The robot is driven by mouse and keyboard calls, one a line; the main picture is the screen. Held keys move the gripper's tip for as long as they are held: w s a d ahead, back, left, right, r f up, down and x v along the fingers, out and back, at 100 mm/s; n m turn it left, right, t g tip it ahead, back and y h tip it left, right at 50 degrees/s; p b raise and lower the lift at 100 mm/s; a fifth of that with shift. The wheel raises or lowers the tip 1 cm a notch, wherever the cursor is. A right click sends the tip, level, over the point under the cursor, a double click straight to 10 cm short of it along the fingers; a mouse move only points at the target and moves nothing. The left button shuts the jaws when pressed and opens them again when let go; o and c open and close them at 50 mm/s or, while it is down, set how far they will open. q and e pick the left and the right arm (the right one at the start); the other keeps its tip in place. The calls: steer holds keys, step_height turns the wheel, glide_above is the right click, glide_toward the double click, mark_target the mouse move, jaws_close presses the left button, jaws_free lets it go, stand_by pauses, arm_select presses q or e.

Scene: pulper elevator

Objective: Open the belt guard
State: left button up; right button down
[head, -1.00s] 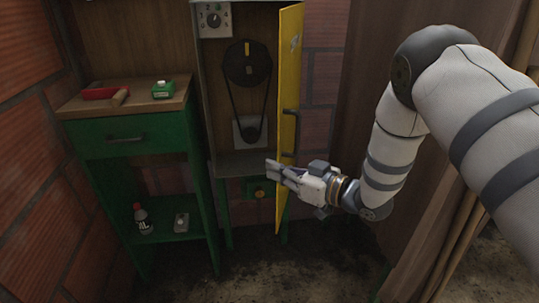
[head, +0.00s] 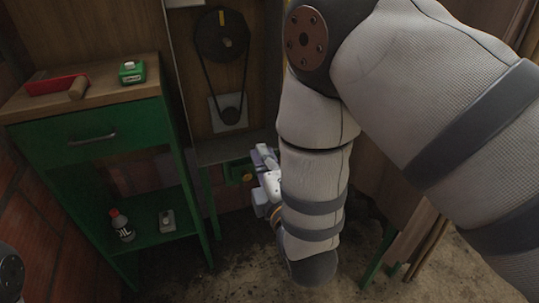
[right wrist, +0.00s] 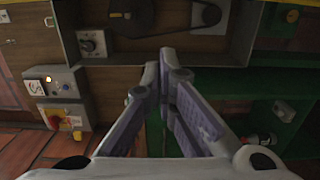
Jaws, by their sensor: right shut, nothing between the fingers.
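The open-fronted cabinet holds a large dark pulley (head: 222,36), a belt and a small lower pulley (head: 231,115). The large pulley also shows at the top of the right wrist view (right wrist: 130,14). The yellow belt guard cannot be made out now; my right arm covers the cabinet's right side in the head view. My right gripper (head: 262,154) is near the cabinet's bottom edge, partly behind my own forearm. In the right wrist view its fingers (right wrist: 163,66) meet at the tips, shut and empty. My left gripper is not in view.
A green cabinet (head: 95,133) stands left, with a red tray (head: 52,84) and green box (head: 132,72) on top. A bottle (head: 122,226) is on its lower shelf. A green box with a yellow knob (head: 247,177) sits below the pulleys. Bare floor lies in front.

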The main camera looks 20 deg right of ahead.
steer(key=w+d, duration=0.4)
steer(key=w, duration=0.1)
steer(key=shift+a, duration=0.1)
stand_by(0.3)
